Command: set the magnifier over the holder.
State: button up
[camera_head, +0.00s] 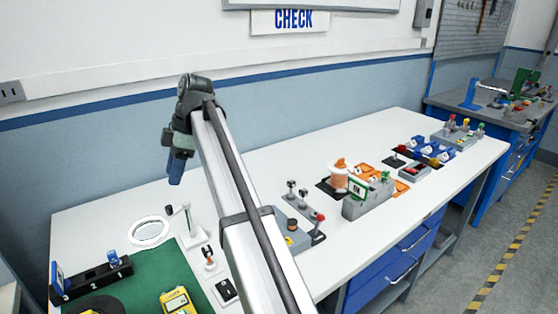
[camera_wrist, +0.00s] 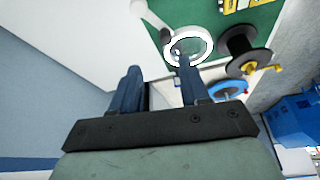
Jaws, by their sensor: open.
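The magnifier (camera_head: 150,231) looks like a white ring lying over the back edge of the green mat, beside a small white post (camera_head: 188,217). In the wrist view the white ring (camera_wrist: 204,38) shows beyond my right finger, which covers part of it, with a pale arm reaching to its upper left. A black block (camera_head: 95,284) with numbered faces and blue-topped pieces stands at the front left; it may be the holder, but I cannot tell. My gripper (camera_head: 175,172) is raised above the table's back edge. Its blue fingers (camera_wrist: 159,65) are apart with nothing between them.
The green mat (camera_head: 150,270) carries a yellow meter (camera_head: 177,301) and a dark spool (camera_wrist: 236,45). My arm crosses the table's middle. To the right stand a grey box with a green sign (camera_head: 365,203) and several fixtures. The wall is close behind my gripper.

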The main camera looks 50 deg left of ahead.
jog(key=v, duration=0.4)
jog(key=w+d+f+m+y, duration=0.1)
jog(key=w+d+f+m, duration=0.1)
jog(key=w, duration=0.6)
jog(key=w+d+f+m+y, duration=0.1)
jog(key=w+d+f+m, duration=0.1)
jog(key=w, duration=0.6)
jog(key=w+d+f+m+y, duration=0.1)
jog(key=w+m, duration=0.3)
jog(key=w, duration=0.5)
jog(key=shift+d+f+t, duration=0.3)
jog(key=shift+d+f, duration=0.45)
jog(key=shift+f, duration=0.1)
jog(key=shift+c, duration=0.4)
